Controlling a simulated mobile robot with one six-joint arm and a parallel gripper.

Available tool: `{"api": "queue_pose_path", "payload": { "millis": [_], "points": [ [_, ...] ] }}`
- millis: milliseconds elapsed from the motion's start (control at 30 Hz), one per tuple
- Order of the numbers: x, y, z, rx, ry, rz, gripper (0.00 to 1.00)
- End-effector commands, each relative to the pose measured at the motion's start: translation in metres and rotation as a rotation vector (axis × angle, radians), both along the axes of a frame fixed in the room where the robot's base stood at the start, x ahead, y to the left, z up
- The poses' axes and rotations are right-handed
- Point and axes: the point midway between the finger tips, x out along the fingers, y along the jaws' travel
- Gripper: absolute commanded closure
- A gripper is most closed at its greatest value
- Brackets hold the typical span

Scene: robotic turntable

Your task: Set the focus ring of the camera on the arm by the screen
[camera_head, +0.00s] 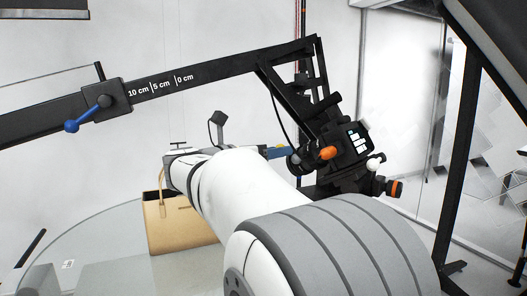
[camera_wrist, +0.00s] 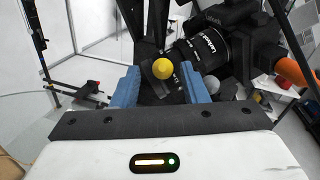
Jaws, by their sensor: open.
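The black camera (camera_head: 352,142) hangs on the boom arm, its lit screen (camera_head: 357,140) facing right in the head view. In the wrist view its lens (camera_wrist: 200,46) with white lettering lies just beyond my fingertips. A dark part with white marks (camera_wrist: 176,80) and a yellow knob (camera_wrist: 162,69) shows between the fingers, towards the lens. I cannot tell whether the fingers touch it. My gripper (camera_wrist: 160,82) is open, with a blue finger on either side. In the head view only a blue bit of my gripper (camera_head: 278,152) shows left of the camera; my arm hides much below.
Orange knobs (camera_head: 328,153) and a white ball (camera_head: 374,163) stick out around the camera. The boom (camera_head: 190,80) with centimetre marks and a blue handle (camera_head: 72,126) crosses the upper left. A tan box (camera_head: 180,230) stands on the round glass table (camera_head: 105,225). A black post (camera_head: 455,180) stands at right.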

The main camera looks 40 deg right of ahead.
Motion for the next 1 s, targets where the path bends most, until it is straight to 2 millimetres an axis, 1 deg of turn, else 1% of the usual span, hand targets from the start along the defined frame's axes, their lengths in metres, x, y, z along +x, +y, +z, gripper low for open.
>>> {"api": "queue_pose_path", "payload": {
  "millis": [100,333,800,833,1000],
  "points": [
    [-0.0002,-0.0047,0.0000,0.000,0.000,0.000,0.60],
    [-0.0002,-0.0052,-0.0005,0.001,0.000,0.000,0.60],
    [-0.0001,-0.0054,-0.0009,0.001,0.001,0.000,0.98],
    [0.0000,-0.0054,-0.0009,0.001,0.001,0.000,1.00],
    [0.0002,-0.0054,-0.0012,0.002,0.001,0.001,1.00]
  ]
}}
